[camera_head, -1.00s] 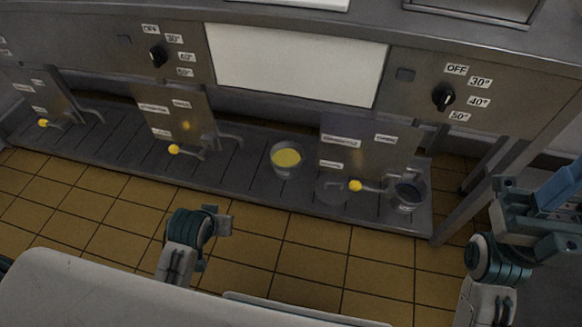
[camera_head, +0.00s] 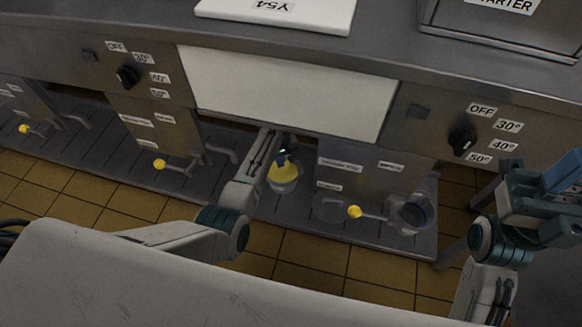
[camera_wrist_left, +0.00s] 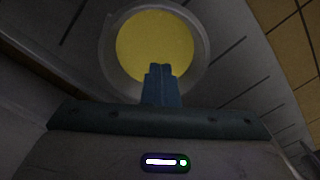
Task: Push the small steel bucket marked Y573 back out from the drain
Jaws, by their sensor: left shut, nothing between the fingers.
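A small steel bucket (camera_head: 286,184) with yellow contents stands upright on the grey slatted shelf under the counter. It also shows in the left wrist view (camera_wrist_left: 200,60), seen from above. No Y573 marking can be read on it. My left gripper (camera_head: 283,159) is shut and empty. In the left wrist view its closed fingers (camera_wrist_left: 160,70) overlap the bucket's near rim and yellow contents; I cannot tell whether they touch it. A round dark patch (camera_head: 330,208), possibly the drain, lies on the shelf right of the bucket. My right gripper (camera_head: 545,200) is at the right edge, its jaws unclear.
Another bucket (camera_head: 411,214) with dark contents stands at the shelf's right end. A yellow-knobbed tap (camera_head: 355,211) sticks out between the round patch and that bucket. The counter front (camera_head: 290,95) overhangs the shelf. The yellow tiled floor (camera_head: 330,265) in front is free.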

